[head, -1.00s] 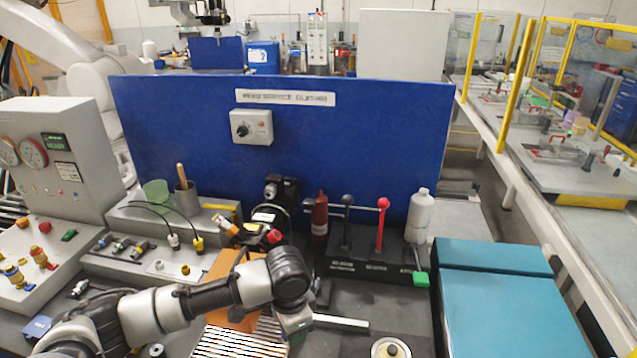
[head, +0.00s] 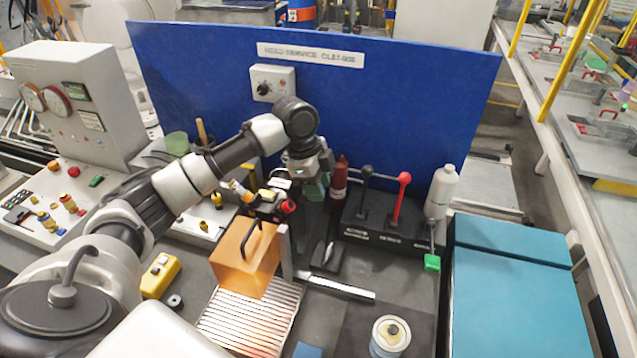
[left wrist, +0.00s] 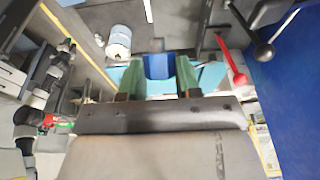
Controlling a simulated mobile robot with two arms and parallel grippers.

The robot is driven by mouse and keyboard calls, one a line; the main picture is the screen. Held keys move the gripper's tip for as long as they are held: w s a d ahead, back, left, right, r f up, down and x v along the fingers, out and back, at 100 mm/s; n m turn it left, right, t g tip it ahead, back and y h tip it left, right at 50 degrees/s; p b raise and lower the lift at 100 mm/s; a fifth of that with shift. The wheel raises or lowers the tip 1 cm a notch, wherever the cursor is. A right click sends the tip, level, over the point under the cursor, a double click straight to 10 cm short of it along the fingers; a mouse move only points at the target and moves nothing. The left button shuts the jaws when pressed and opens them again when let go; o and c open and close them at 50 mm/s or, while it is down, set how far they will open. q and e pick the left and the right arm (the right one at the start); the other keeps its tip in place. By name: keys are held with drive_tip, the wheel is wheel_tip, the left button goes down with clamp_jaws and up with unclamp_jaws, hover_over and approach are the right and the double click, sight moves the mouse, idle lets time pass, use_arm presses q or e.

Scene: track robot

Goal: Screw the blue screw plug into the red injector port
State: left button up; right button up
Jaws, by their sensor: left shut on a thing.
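My left gripper (head: 316,190) is in front of the blue panel, above the dark bench, with its green fingers pointing down. In the left wrist view the green fingers (left wrist: 158,80) are shut on a blue piece (left wrist: 156,66), which looks like the blue screw plug. In the head view the plug is hidden or too small to make out. The red injector port (head: 288,206) appears as a red end on a dark cluster just left of the gripper. A red part (left wrist: 50,120) shows at the left of the left wrist view, apart from the fingers. My right gripper is not in view.
A red bottle (head: 340,180) and the lever box (head: 385,222) stand close right of the gripper. An orange block (head: 240,255) stands in front of the cluster. A white bottle (head: 441,190) and teal boxes (head: 515,290) are farther right. The blue panel (head: 400,110) closes the back.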

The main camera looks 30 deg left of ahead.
use_arm(q)
drive_tip(key=shift+w+f, duration=0.15)
drive_tip(key=shift+f, duration=0.1)
drive_tip(key=shift+w+a+f, duration=0.1)
drive_tip(key=shift+a+f, duration=0.1)
drive_tip(key=shift+f, duration=0.1)
drive_tip(key=shift+a+f+b, duration=0.35)
drive_tip(key=shift+a+f, duration=0.2)
drive_tip(key=shift+s+a+f, duration=0.25)
drive_tip(key=shift+a, duration=0.05)
drive_tip(key=shift+s+a+f+b, duration=0.2)
drive_tip(key=shift+a+f+b, duration=0.2)
drive_tip(key=shift+a+f, duration=0.5)
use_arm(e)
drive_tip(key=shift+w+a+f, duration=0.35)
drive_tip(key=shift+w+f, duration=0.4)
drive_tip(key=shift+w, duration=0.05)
use_arm(q)
drive_tip(key=shift+r, duration=0.1)
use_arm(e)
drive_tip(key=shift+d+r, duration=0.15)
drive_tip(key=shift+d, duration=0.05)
use_arm(q)
drive_tip(key=shift+p, duration=0.5)
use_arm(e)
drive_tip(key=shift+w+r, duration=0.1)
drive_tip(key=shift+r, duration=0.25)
